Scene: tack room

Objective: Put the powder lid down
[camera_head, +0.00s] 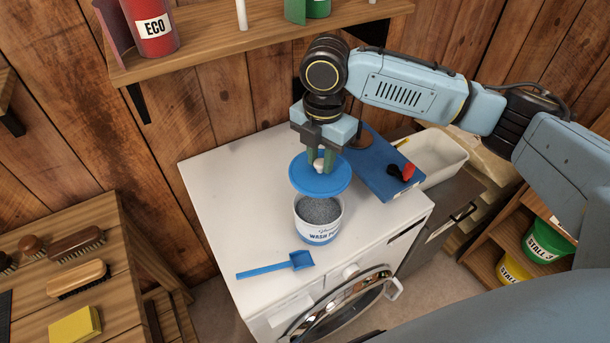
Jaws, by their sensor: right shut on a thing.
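The powder lid (322,184) is a round blue disc with a pale knob in its middle. My right gripper (320,166) is shut on the knob and holds the lid above and slightly behind the powder tub. The powder tub (320,235) is white and blue, labelled "WASH P...", open, and full of grey powder. It stands on the white top of the washing machine (226,187). The lid's front edge overlaps the tub's back rim in the picture. My left gripper is not in view.
A blue scoop (277,265) lies left of the tub. A blue mat (372,182) with a red and black item (402,173) lies at the right. A wall shelf (220,40) hangs behind. The machine top's left part is clear.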

